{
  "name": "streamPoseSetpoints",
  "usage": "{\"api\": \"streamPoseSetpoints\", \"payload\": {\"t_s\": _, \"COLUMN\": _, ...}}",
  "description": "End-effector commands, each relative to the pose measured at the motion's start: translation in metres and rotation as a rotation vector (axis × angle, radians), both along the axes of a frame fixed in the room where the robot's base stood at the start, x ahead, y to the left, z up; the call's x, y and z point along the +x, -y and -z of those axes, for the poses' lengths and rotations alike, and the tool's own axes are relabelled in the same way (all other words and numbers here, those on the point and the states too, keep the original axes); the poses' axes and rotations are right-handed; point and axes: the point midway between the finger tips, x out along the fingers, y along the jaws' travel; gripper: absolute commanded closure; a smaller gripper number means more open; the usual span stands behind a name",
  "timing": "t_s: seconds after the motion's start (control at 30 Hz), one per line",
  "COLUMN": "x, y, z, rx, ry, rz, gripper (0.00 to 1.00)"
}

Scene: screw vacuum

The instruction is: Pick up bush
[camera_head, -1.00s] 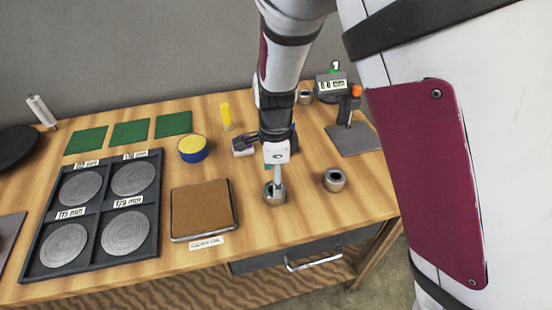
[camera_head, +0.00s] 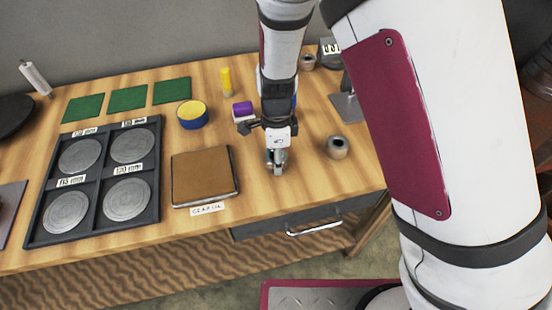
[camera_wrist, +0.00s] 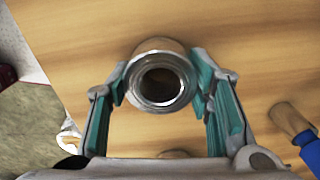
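The bush is a grey metal ring with a dark hole. In the wrist view the bush (camera_wrist: 161,80) sits between the green-padded fingers of my gripper (camera_wrist: 161,83), with a pad close against each side and no clear gap. In the head view my gripper (camera_head: 278,163) points down over the table, left of a second similar bush (camera_head: 337,148). The held bush is mostly hidden by the fingers there. I cannot tell whether it is clear of the tabletop.
A brown pad (camera_head: 202,176) lies left of my gripper, beside a dark tray (camera_head: 152,207) of round discs. A yellow-topped blue tin (camera_head: 192,118) and a purple item (camera_head: 242,110) stand behind. The table's front edge and a drawer handle (camera_head: 314,229) are near.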

Motion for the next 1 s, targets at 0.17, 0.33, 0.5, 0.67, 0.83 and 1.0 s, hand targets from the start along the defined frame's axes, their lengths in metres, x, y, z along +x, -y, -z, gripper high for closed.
{"api": "streamPoseSetpoints", "payload": {"t_s": 0.17, "x": 0.0, "y": 0.0, "z": 0.0, "rx": 0.0, "ry": 0.0, "rz": 0.0, "gripper": 1.0}}
{"api": "streamPoseSetpoints", "payload": {"t_s": 0.33, "x": 0.0, "y": 0.0, "z": -0.001, "rx": 0.0, "ry": 0.001, "rz": -0.001, "gripper": 1.0}}
{"api": "streamPoseSetpoints", "payload": {"t_s": 0.5, "x": 0.001, "y": 0.0, "z": -0.004, "rx": 0.001, "ry": 0.002, "rz": -0.001, "gripper": 1.0}}
{"api": "streamPoseSetpoints", "payload": {"t_s": 0.67, "x": 0.0, "y": -0.001, "z": -0.016, "rx": 0.001, "ry": 0.003, "rz": -0.003, "gripper": 1.0}}
{"api": "streamPoseSetpoints", "payload": {"t_s": 0.83, "x": 0.001, "y": -0.001, "z": -0.037, "rx": 0.003, "ry": 0.004, "rz": -0.001, "gripper": 1.0}}
{"api": "streamPoseSetpoints", "payload": {"t_s": 1.0, "x": -0.031, "y": 0.013, "z": -0.04, "rx": 0.001, "ry": -0.002, "rz": -0.001, "gripper": 1.0}}
